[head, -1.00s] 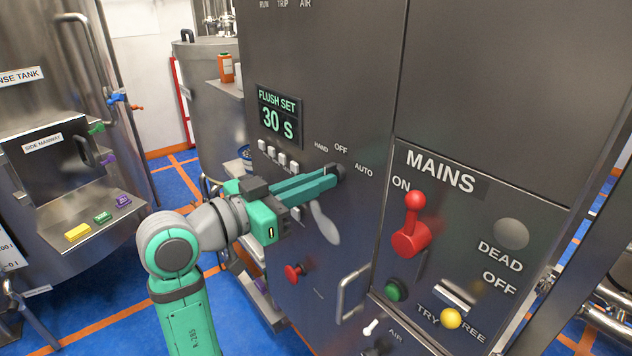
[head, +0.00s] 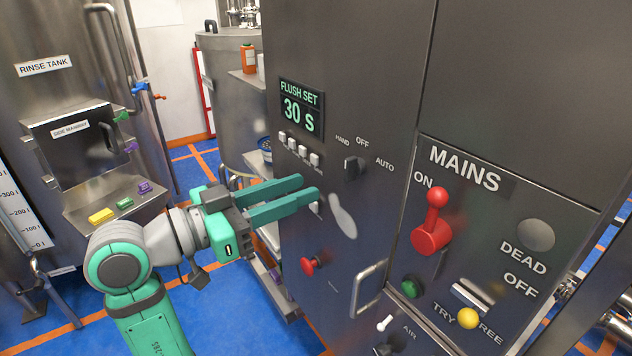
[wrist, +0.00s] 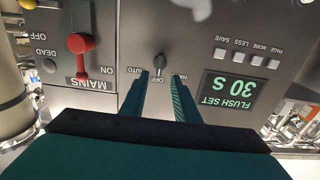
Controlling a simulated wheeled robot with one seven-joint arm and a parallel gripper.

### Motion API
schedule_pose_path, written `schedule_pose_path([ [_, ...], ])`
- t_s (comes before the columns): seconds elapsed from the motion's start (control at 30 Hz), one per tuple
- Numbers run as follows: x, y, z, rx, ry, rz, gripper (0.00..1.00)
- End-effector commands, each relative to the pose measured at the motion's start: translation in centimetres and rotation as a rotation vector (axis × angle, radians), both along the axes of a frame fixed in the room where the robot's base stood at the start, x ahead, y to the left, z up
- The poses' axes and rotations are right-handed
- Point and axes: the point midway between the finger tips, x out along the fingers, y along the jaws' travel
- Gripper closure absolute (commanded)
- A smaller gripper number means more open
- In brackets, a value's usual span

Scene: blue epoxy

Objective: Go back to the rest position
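My gripper (head: 310,188) is in front of the panel in the head view, below and left of the dark selector knob (head: 354,168). Its two green fingers are apart with nothing between them. In the wrist view the knob (wrist: 159,63) shows beyond the gap between the fingertips (wrist: 160,82), clear of both. The knob's grip looks upright, in line with the OFF label between HAND and AUTO. The display (head: 301,109) reads FLUSH SET 30 S.
The MAINS section has a red lever (head: 433,225), a green button (head: 411,286) and a yellow knob (head: 468,318). A red button (head: 309,265) and a metal handle (head: 369,288) stick out of the panel low down. Blue floor (head: 225,310) shows left of the cabinet.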

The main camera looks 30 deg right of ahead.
Motion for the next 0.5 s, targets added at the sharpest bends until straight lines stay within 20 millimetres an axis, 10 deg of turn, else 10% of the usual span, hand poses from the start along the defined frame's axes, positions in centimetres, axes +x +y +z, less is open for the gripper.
schedule_pose_path([
  [0.5,-0.3,1.9,0.0,0.000,0.000,0.000,0.72],
])
